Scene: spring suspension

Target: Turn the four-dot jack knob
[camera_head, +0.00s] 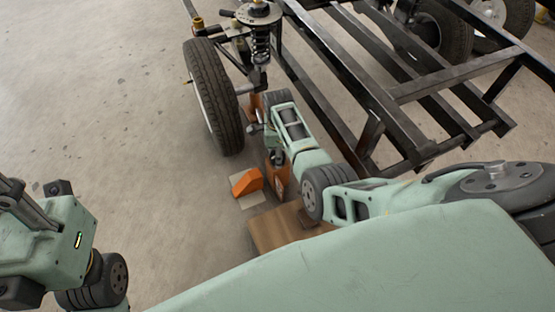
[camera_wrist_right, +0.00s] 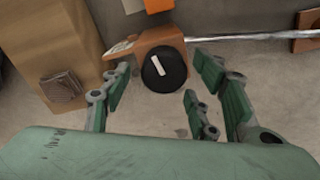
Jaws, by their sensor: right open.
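In the right wrist view a round black knob (camera_wrist_right: 158,80) with one white bar mark sits on the end of an orange-brown jack body (camera_wrist_right: 150,42). No four-dot mark is readable. My right gripper (camera_wrist_right: 164,92) is open, its green-padded fingers apart on the left and right of the knob, not closed on it. In the head view the right gripper (camera_head: 276,157) is small and dark, low beside the jack's orange body (camera_head: 281,180); the knob cannot be made out there. Of my left gripper (camera_head: 20,207) only part shows at the left edge; its fingertips are out of frame.
A wheel (camera_head: 212,95) and spring strut (camera_head: 260,45) stand beyond my right arm. A black frame (camera_head: 400,90) fills the right. An orange wedge (camera_head: 247,182) and a wooden box (camera_head: 275,228) are near. A metal rod (camera_wrist_right: 250,37) runs right of the jack. Floor is clear at left.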

